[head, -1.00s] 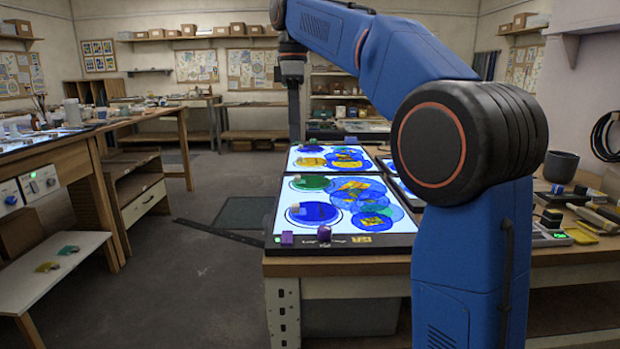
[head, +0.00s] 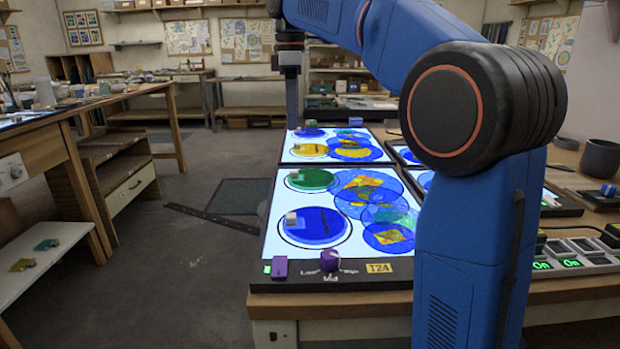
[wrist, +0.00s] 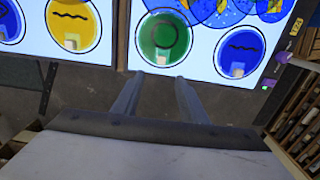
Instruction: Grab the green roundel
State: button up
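The green roundel (head: 312,180) lies on the lit panel of the nearer light table, at its left side. It has a dark ring mark and a small pale block on its edge. In the wrist view the green roundel (wrist: 158,29) is at top centre, just beyond the fingertips. My gripper (wrist: 160,80) is open and empty, its two fingers apart and pointing toward the roundel without visibly touching it.
A blue roundel (head: 316,225) lies nearer on the same panel. A yellow roundel (head: 306,149) lies on the farther panel. Overlapping blue discs crowd the panel's right side. A purple knob (head: 330,260) and purple block (head: 279,267) sit at the front edge. Open floor lies left.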

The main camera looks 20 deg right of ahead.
send_over(295, 171)
jog(key=f, duration=0.7)
jog(key=shift+w+a+f, duration=0.1)
jog(key=shift+w+f, duration=0.25)
jog(key=shift+f, duration=0.05)
jog(key=shift+s+f, duration=0.2)
jog(key=shift+f, duration=2.4)
grip_shut()
